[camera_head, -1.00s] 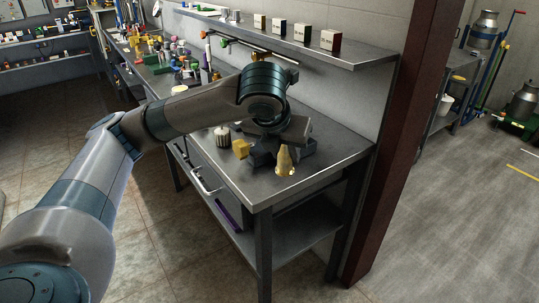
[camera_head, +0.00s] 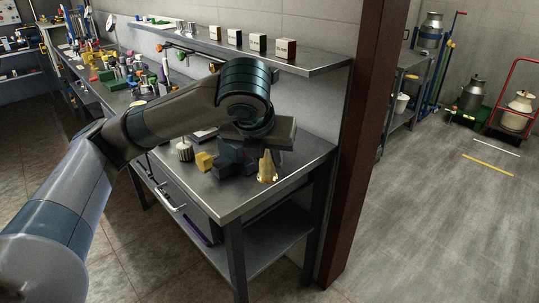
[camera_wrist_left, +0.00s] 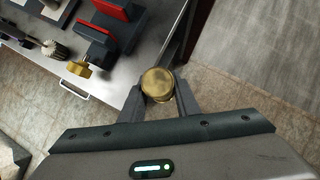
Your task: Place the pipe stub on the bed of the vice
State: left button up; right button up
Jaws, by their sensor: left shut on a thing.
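The pipe stub (camera_head: 267,167) is brass-coloured. It is held upright above the bench top, near the bench's right end; its round end also shows in the left wrist view (camera_wrist_left: 157,84). My left gripper (camera_wrist_left: 158,92) is shut on it, one finger on each side; in the head view the gripper body hides most of the fingers. The dark vice (camera_head: 230,159) sits on the bench just left of the stub, apart from it. In the left wrist view the vice (camera_wrist_left: 108,35) has red-faced jaws standing apart, with its bed between them. My right gripper is not in view.
A yellow knob (camera_wrist_left: 78,68) and a ridged pale cylinder (camera_head: 184,151) are left of the vice. A shelf (camera_head: 250,53) with several small boxes hangs above the bench (camera_head: 305,156). A dark red post (camera_head: 358,130) stands at the right.

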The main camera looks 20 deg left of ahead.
pick_arm(q)
jog(key=shift+f, duration=0.1)
